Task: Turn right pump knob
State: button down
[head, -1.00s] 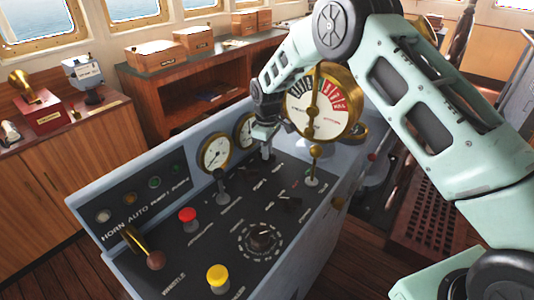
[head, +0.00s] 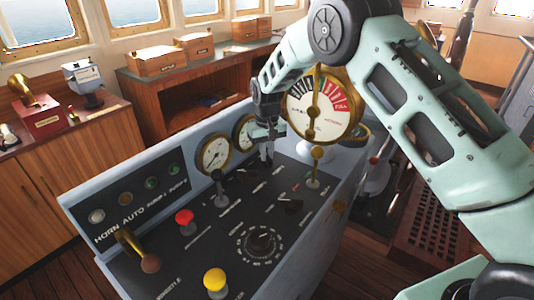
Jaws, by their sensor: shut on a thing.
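The sloping console (head: 185,262) carries dark knobs and levers. My gripper (head: 267,161) points down at the console's far part, just left of the big brass gauge. It is shut on a small dark knob there, mostly hidden by the fingers; its label is too small to read, so I cannot tell from it which pump it serves. Another small black knob (head: 291,207) sits nearer, to the right, clear of the gripper. A large round dial knob (head: 262,241) is lower on the panel.
A big brass gauge (head: 316,108) stands close right of the gripper. A black-topped lever (head: 217,176), a red button (head: 185,216), a yellow button (head: 214,279) and a brass lever (head: 133,243) rise from the panel. Two smaller gauges line its back.

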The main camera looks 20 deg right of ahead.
dwell(0.4)
jog(key=c, duration=1.5)
grip_release()
jog(key=shift+o, duration=0.2)
notch_tip(320, 180, up, 18)
jog(key=b, duration=0.3)
jog(key=shift+f, duration=0.2)
